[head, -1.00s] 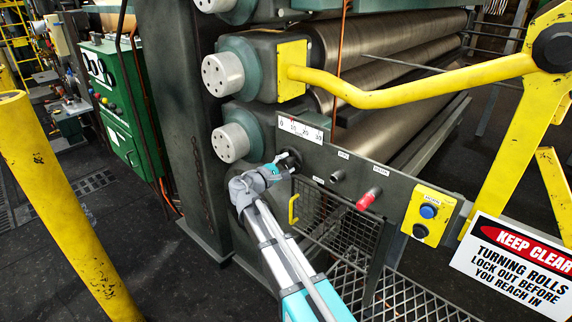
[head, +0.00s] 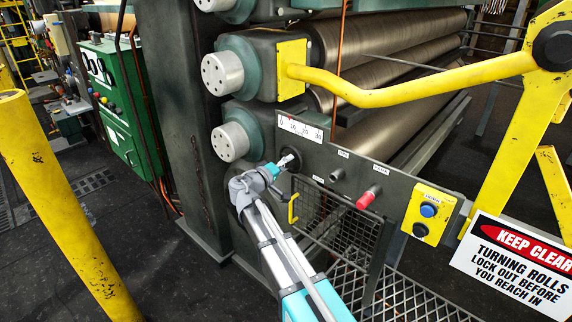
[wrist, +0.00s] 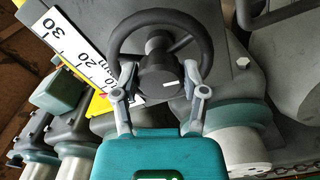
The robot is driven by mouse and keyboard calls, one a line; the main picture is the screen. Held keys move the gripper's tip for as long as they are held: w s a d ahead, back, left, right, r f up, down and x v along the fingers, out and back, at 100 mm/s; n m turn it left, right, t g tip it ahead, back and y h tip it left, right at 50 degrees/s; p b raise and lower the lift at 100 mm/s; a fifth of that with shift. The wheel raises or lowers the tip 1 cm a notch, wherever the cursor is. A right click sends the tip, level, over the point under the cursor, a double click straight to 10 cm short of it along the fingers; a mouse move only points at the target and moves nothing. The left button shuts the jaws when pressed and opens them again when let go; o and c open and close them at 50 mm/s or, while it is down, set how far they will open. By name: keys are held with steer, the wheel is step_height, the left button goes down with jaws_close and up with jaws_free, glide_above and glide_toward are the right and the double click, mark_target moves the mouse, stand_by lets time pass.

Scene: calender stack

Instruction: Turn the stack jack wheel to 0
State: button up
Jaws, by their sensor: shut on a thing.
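The stack jack wheel (wrist: 160,68) is a dark handwheel with a round hub that bears a white mark; it fills the upper middle of the wrist view. My gripper (wrist: 158,82) is shut on the wheel, one finger on each side of the hub. In the head view my gripper (head: 285,163) is at the dark wheel on the grey side plate, mostly covering it. A white scale marked 0 to 30 (head: 301,128) sits above the wheel. It also shows tilted in the wrist view (wrist: 78,48), with a red pointer (wrist: 103,95) near its low end.
Right of the wheel are a red knob (head: 369,197) and a yellow button box (head: 429,214). A mesh guard with a yellow handle (head: 293,208) hangs below. A yellow bar (head: 400,97) crosses above, before the rolls. A yellow post (head: 60,200) stands left.

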steer(key=m, duration=0.7)
steer(key=shift+w+a+f, duration=0.1)
steer(key=m, duration=0.7)
steer(key=shift+a+m, duration=0.1)
steer(key=shift+m, duration=0.2)
steer(key=m, duration=0.3)
steer(key=shift+w+m, duration=0.1)
steer(key=shift+m, duration=0.2)
steer(key=m, duration=0.3)
steer(key=shift+m, duration=0.3)
steer(key=m, duration=0.6)
steer(key=shift+a+m, duration=0.1)
steer(key=shift+m, duration=0.2)
